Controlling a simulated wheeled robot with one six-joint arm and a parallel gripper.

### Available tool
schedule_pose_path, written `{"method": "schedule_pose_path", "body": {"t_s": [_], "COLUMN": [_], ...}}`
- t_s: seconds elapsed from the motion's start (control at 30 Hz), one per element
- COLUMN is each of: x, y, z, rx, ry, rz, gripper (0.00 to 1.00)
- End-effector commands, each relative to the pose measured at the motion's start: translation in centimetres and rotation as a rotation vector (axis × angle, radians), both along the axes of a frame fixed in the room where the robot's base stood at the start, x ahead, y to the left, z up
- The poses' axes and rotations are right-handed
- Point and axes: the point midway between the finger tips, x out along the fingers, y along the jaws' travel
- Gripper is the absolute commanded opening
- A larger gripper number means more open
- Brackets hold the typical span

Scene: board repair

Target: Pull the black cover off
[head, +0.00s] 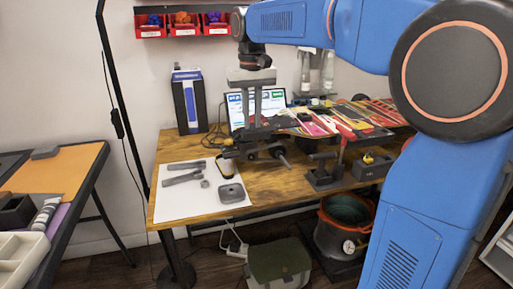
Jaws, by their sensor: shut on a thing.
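My gripper (258,126) points straight down over the wooden workbench, its two long grey fingers close to a dark assembly (262,151) with wheel-like ends. The fingertips are shut on a small dark part at the top of this assembly, which appears to be the black cover. It is too small and dark to tell its outline, or whether it is apart from the assembly. A flat dark-grey square piece (231,193) lies on a white sheet (185,207) at the bench's left front.
Grey tools (183,178) lie on the sheet. A laptop (235,108) and colourful boards (350,118) are behind and right. A dark vise-like stand (322,175) and grey box (372,167) stand at the right front. A tall black-and-blue box (189,100) is at the back left.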

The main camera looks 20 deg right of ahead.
Motion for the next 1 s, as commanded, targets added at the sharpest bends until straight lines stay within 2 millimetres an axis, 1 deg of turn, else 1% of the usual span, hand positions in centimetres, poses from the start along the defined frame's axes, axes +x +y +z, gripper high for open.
{"method": "schedule_pose_path", "body": {"t_s": [1.0], "x": [0.0], "y": [0.0], "z": [6.4], "rx": [0.0], "ry": [-0.001], "rz": [0.0], "gripper": [0.0]}}
